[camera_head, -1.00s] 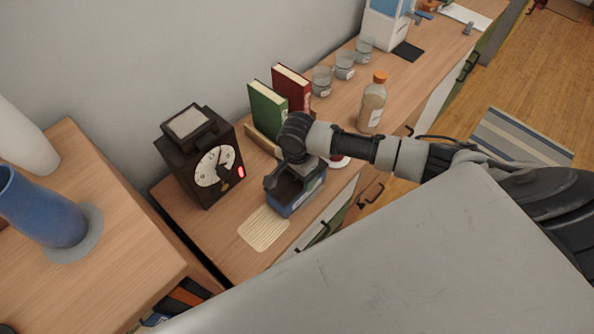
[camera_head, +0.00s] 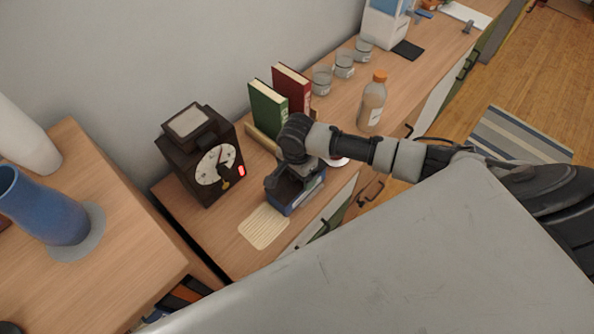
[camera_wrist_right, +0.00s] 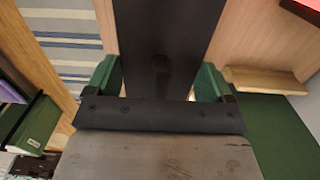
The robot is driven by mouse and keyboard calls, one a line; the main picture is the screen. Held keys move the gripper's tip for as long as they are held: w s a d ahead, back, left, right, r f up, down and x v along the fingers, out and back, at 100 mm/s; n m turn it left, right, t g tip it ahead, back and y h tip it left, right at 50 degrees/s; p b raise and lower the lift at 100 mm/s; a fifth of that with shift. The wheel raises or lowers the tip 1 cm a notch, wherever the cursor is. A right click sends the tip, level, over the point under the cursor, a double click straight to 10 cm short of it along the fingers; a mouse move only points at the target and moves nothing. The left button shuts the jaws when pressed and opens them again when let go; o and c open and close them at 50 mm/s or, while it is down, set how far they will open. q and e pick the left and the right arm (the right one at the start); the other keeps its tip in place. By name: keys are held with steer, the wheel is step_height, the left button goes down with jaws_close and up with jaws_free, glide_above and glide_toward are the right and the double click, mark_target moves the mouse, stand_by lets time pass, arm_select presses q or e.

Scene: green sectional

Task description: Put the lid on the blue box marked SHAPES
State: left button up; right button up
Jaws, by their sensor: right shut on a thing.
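The blue box (camera_head: 309,190) sits on the wooden counter, with a pale label on its front too small to read. My right gripper (camera_head: 280,181) is directly above it and hides much of its top. In the right wrist view my right gripper (camera_wrist_right: 160,86) is shut on a dark flat piece (camera_wrist_right: 165,35) between its green-looking fingertips. I cannot tell for certain that this is the lid, nor whether it touches the box. My left gripper is not in view.
A pale slatted mat (camera_head: 263,227) lies left of the box. A dark device with a dial (camera_head: 205,160) stands behind it. A green book (camera_head: 268,110) and a red book (camera_head: 292,88) stand behind the arm. A bottle (camera_head: 371,105) stands to the right.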

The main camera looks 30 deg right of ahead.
steer(key=shift+f+p, duration=0.15)
steer(key=shift+p, duration=0.25)
stand_by(0.3)
steer(key=o, duration=0.8)
steer(key=shift+c, duration=0.2)
step_height(320, 180, up, 5)
steer(key=p, duration=0.6)
steer(key=shift+f, duration=0.1)
steer(key=shift+r+p, duration=0.9)
steer(key=shift+r, duration=0.25)
